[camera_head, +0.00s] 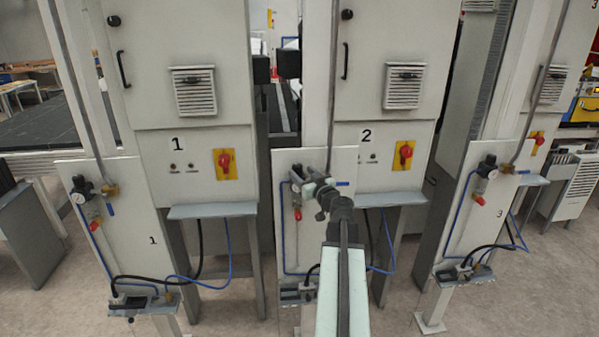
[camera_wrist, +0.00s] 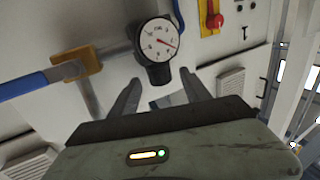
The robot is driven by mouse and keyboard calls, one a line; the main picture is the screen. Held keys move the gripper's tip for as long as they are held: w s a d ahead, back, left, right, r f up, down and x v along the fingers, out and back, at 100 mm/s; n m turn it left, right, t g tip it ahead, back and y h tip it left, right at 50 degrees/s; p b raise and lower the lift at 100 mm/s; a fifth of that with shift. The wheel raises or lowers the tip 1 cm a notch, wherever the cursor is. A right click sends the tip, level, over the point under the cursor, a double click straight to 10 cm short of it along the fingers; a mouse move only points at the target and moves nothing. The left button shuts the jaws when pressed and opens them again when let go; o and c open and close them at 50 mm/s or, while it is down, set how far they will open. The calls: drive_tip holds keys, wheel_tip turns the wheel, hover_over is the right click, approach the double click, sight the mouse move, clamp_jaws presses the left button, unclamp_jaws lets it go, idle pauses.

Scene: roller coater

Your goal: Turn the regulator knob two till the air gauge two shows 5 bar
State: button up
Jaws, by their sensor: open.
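Air gauge two (camera_wrist: 157,38) is a round white dial with a red needle pointing to the lower right in the wrist view. Its numbers are too small to read surely. The black regulator knob two (camera_wrist: 158,74) sits just below the dial in that view. My gripper (camera_wrist: 163,97) is open, with one finger on either side just short of the knob; I cannot tell whether they touch it. In the head view my gripper (camera_head: 318,188) is at panel 2 (camera_head: 318,240), beside the small gauge (camera_head: 297,187), and partly covers the fittings there.
A brass valve (camera_wrist: 88,64) with a blue handle (camera_wrist: 22,84) is left of the gauge in the wrist view. A red switch on a yellow plate (camera_head: 404,154) is on cabinet 2. Panel 1 (camera_head: 130,225) and panel 3 (camera_head: 490,215) stand on either side, with hoses below.

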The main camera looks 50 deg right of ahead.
sight(295, 170)
drive_tip(key=x, duration=0.2)
drive_tip(key=shift+w+d, duration=0.1)
drive_tip(key=shift+w, duration=0.15)
clamp_jaws()
drive_tip(key=shift+h, duration=0.3)
drive_tip(key=shift+a+m+g+h, duration=0.3)
drive_tip(key=shift+m+g+h, duration=0.1)
drive_tip(key=shift+m+h, duration=0.3)
drive_tip(key=m+g+h, duration=0.1)
drive_tip(key=h, duration=0.1)
drive_tip(key=m+g+h, duration=0.1)
drive_tip(key=m+h, duration=0.1)
drive_tip(key=shift+w+a+g, duration=0.15)
drive_tip(key=shift+w+g, duration=0.05)
drive_tip(key=shift+g, duration=0.2)
drive_tip(key=m+g+h, duration=0.1)
drive_tip(key=g, duration=0.1)
drive_tip(key=m+g+h, duration=0.1)
drive_tip(key=m+h, duration=0.1)
drive_tip(key=m+g+h, duration=0.1)
drive_tip(key=g, duration=0.1)
drive_tip(key=shift+w+a+m+g, duration=0.1)
drive_tip(key=shift+w+m+g, duration=0.2)
drive_tip(key=shift+w, duration=0.1)
drive_tip(key=shift+m+g+h, duration=0.6)
drive_tip(key=shift+m+g, duration=0.1)
drive_tip(key=shift+g, duration=0.3)
